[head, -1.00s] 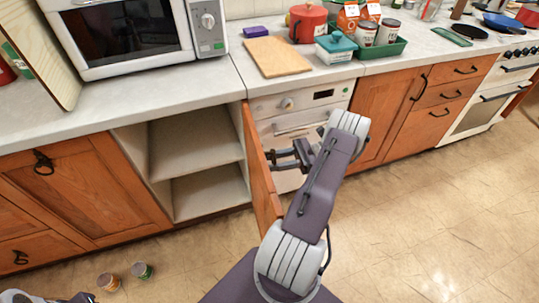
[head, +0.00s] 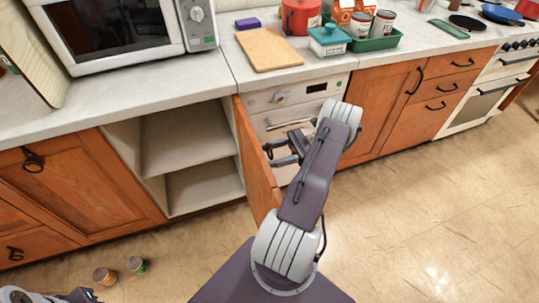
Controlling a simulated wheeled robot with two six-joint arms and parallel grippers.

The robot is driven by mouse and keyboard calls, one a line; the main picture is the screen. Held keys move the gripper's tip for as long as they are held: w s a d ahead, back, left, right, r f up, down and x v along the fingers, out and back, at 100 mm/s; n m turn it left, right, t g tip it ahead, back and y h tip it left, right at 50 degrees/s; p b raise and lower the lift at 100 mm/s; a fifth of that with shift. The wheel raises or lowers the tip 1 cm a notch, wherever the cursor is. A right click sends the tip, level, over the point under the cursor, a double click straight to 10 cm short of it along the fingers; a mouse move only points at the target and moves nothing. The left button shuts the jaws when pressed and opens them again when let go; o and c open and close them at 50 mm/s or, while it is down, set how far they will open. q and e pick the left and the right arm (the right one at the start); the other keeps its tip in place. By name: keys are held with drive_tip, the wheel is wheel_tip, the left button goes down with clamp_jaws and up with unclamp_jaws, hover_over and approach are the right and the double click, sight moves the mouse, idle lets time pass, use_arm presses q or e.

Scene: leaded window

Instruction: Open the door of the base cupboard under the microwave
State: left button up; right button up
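The base cupboard (head: 190,137) under the microwave (head: 118,32) stands open, with its pale shelf and inside showing. Its orange wooden door (head: 256,160) is swung far out on the right side and is seen nearly edge-on. My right gripper (head: 272,152) is at the door's outer face, near its upper part. The door's handle is not clear behind the dark fingers, so I cannot tell whether they are closed on it. My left gripper (head: 78,297) shows only partly at the bottom left, low and away from the cupboard.
A white oven or dishwasher front (head: 296,97) is right behind the open door and my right arm. A cutting board (head: 268,48) lies on the counter. The tiled floor at the right is clear.

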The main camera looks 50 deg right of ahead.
drive_tip(key=shift+r, duration=0.35)
drive_tip(key=r, duration=0.1)
drive_tip(key=r+p, duration=0.1)
drive_tip(key=r, duration=0.2)
drive_tip(key=shift+s+p, duration=0.35)
drive_tip(key=s+d+r+p, duration=0.1)
drive_tip(key=s+r+p, duration=0.5)
drive_tip(key=s+p, duration=0.5)
drive_tip(key=shift+r+p, duration=0.15)
drive_tip(key=shift+p, duration=0.3)
